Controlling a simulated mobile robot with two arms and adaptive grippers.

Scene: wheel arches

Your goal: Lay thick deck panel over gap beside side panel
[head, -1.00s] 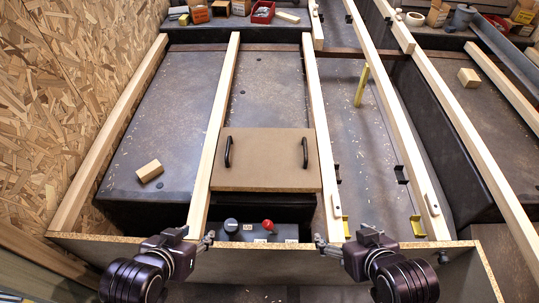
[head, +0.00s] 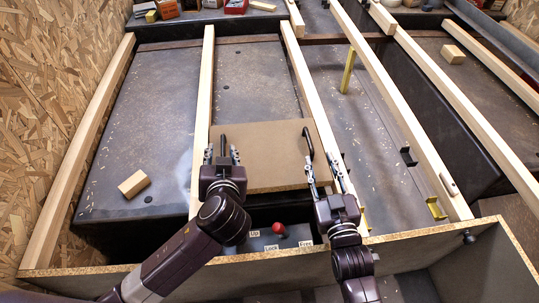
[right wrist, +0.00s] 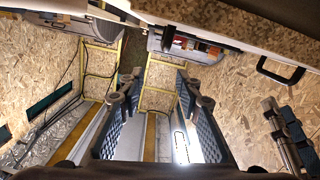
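The brown deck panel (head: 262,172) with two black handles lies flat across two pale wooden battens in the head view. My left gripper (head: 222,155) is open at the left handle (head: 223,143), with its fingers on either side; whether they touch it is unclear. My right gripper (head: 326,178) is open and empty at the panel's front right corner, short of the right handle (head: 307,143). In the right wrist view its spread fingers (right wrist: 160,105) have nothing between them. I cannot tell which opening is the gap or which board is the side panel.
A chipboard wall (head: 40,90) stands at left and a chipboard-edged front board (head: 400,255) runs across the near side. A small wood block (head: 134,184) lies left. A red knob (head: 279,228) stands below the panel's front edge. Long battens run front to back.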

